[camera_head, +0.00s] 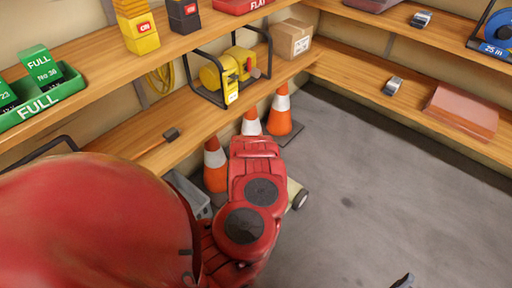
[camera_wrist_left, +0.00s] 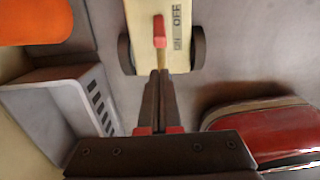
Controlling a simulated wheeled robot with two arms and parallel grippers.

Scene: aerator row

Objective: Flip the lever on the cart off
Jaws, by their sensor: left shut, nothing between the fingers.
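The cart (camera_head: 294,193) shows in the head view as a pale edge with a dark wheel, mostly hidden behind my red left arm. In the left wrist view the cream cart top (camera_wrist_left: 185,58) lies ahead, with a wheel on each side. A lever with a red end (camera_wrist_left: 159,32) stands on it, beside printed OFF and ON labels. I cannot tell which setting it is in. My left gripper (camera_wrist_left: 159,74) is shut and empty, its tips overlapping the lower part of the lever in the picture; contact is unclear. A dark tip at the head view's bottom edge may be my right gripper (camera_head: 403,281).
Orange-and-white cones (camera_head: 281,112) stand beside the cart, under the wooden shelf (camera_head: 185,118). A grey slotted crate (camera_wrist_left: 62,108) lies left of the gripper in the wrist view. The grey floor (camera_head: 360,190) to the right is clear.

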